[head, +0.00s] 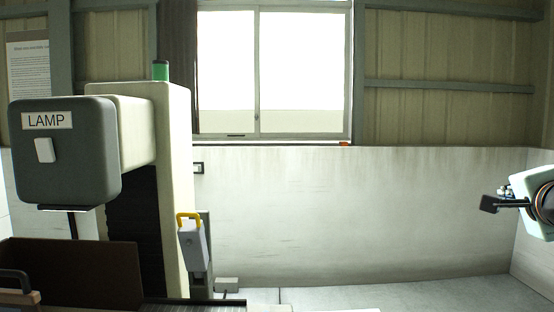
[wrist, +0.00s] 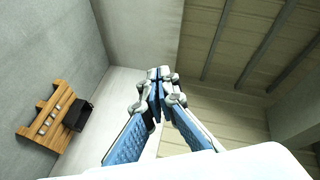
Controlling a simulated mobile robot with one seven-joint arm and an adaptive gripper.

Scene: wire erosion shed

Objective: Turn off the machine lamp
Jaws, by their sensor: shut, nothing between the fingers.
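The machine lamp's grey housing (head: 70,180) stands at the left of the head view, with a white "LAMP" label on its front. Below the label is a white rocker switch (head: 44,150); I cannot tell its on or off position. My gripper (head: 487,204) is at the far right of the head view, far from the lamp, with free space between. In the wrist view my gripper (wrist: 160,75) has its fingertips together, with nothing between them. The lamp and its switch do not show in the wrist view.
A cream machine column (head: 172,190) with a green-topped light stands behind the lamp. A dark open panel (head: 70,270) is below it. A grey box with a yellow handle (head: 193,245) hangs by the column. A wooden rack (wrist: 48,122) is on a wall. The middle is clear.

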